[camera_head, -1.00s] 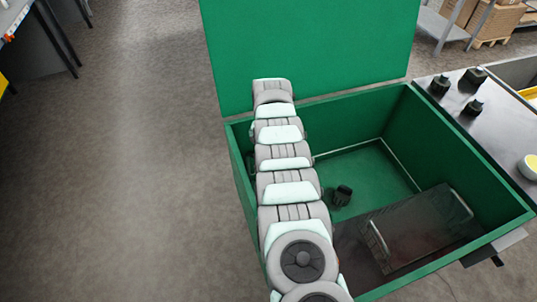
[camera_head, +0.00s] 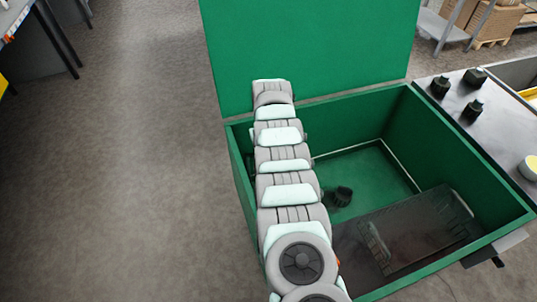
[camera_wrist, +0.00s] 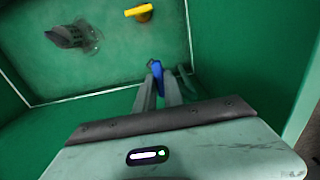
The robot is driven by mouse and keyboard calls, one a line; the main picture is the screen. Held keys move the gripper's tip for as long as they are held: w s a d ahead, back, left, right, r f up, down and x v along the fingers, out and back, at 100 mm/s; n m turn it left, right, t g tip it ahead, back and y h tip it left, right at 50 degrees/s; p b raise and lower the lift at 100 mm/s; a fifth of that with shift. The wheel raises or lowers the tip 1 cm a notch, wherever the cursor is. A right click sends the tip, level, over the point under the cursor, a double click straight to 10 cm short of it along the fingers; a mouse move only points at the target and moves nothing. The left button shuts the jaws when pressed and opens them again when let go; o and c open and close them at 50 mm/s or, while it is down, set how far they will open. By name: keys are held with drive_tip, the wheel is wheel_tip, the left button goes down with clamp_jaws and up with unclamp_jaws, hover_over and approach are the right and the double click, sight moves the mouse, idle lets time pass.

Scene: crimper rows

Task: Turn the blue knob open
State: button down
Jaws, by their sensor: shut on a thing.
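The blue knob (camera_wrist: 156,68) shows in the wrist view, low against the green surface. My gripper (camera_wrist: 157,76) has its two grey fingers closed around it, one on each side. The fingertips partly hide the knob, so its exact turn angle cannot be told. In the head view neither the knob nor my gripper can be made out; my arm covers that area of the green box.
A yellow handle (camera_wrist: 139,12) lies beyond the knob. A dark fitting (camera_wrist: 75,37) stands to its left; a dark fitting also shows in the open green box (camera_head: 250,190). The box walls enclose my gripper. Black parts (camera_head: 471,110) stand on the bench at right.

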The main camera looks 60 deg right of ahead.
idle(0.3)
drive_tip(key=c, duration=1.4)
unclamp_jaws()
drive_tip(key=shift+c, duration=0.2)
wheel_tip(320, 180, up, 11)
drive_tip(key=p, duration=0.4)
